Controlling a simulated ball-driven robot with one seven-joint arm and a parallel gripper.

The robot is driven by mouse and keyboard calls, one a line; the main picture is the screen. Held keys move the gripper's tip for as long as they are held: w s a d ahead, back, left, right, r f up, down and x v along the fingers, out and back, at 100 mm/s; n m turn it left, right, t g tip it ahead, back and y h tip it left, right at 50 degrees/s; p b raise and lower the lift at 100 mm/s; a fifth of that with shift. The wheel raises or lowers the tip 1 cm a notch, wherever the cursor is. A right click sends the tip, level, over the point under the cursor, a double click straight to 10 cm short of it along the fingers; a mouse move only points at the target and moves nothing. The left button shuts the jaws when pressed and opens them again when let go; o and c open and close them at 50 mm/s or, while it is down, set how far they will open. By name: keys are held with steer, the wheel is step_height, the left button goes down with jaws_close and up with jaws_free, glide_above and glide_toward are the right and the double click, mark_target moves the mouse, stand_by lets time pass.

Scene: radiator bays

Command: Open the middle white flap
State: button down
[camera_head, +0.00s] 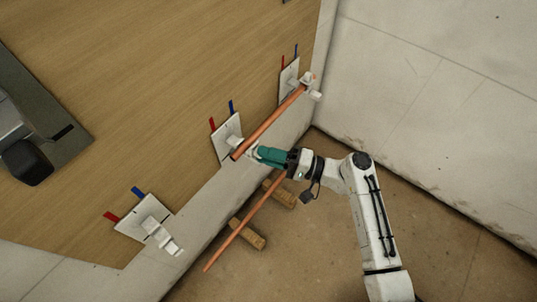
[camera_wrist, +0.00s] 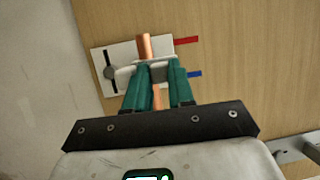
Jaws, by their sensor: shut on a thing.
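The middle white plate (camera_head: 224,132) is on the wooden panel; its white flap (camera_head: 236,142) is at the near end of a copper pipe (camera_head: 270,122). In the wrist view the flap (camera_wrist: 125,73) lies across the pipe (camera_wrist: 145,47), whose end sticks out past it. My gripper (camera_head: 256,152) has teal fingers and reaches the middle flap from the right. In the wrist view the fingers (camera_wrist: 158,70) are closed around part of the flap, with copper showing between them. The exact contact is partly hidden.
Another white plate with a flap (camera_head: 162,238) is at lower left, and one (camera_head: 289,75) holds the pipe's far end. A second copper pipe (camera_head: 235,236) lies across wooden blocks (camera_head: 248,234) on the floor. A pale wall (camera_head: 435,100) stands at right.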

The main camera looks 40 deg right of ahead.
steer(key=c, duration=1)
jaws_free()
steer(key=shift+o, duration=0.2)
steer(key=shift+r+p, duration=0.1)
steer(key=shift+p, duration=0.25)
